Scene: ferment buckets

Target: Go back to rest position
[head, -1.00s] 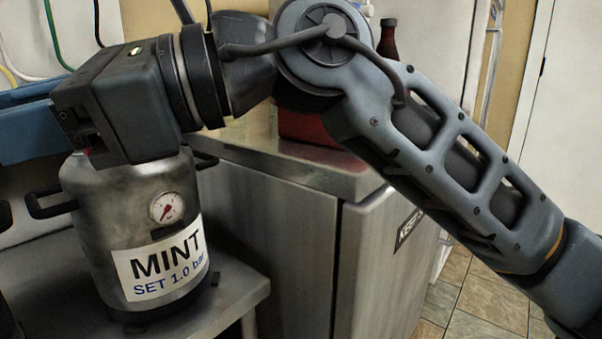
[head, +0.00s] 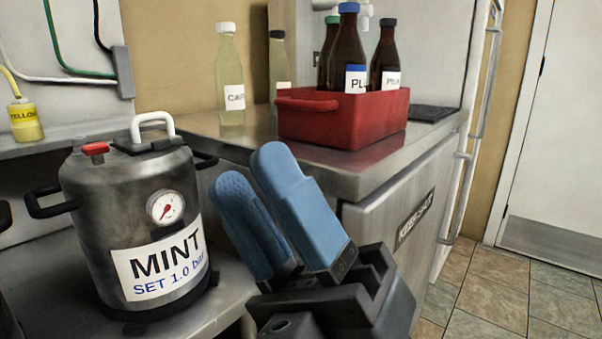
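My gripper (head: 268,208) is in the lower middle of the head view, its two blue padded fingers pointing up and to the left. The fingers stand apart with a narrow gap, and nothing shows between them. It is to the right of the steel MINT keg (head: 95,240) and appears apart from it. The rest of my arm is mostly out of view below.
The keg stands upright on a steel shelf (head: 222,305). A red crate (head: 330,128) with several dark bottles sits on the steel counter (head: 215,130); a pale bottle (head: 231,75) stands left of it. Tiled floor (head: 480,290) is open at the right.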

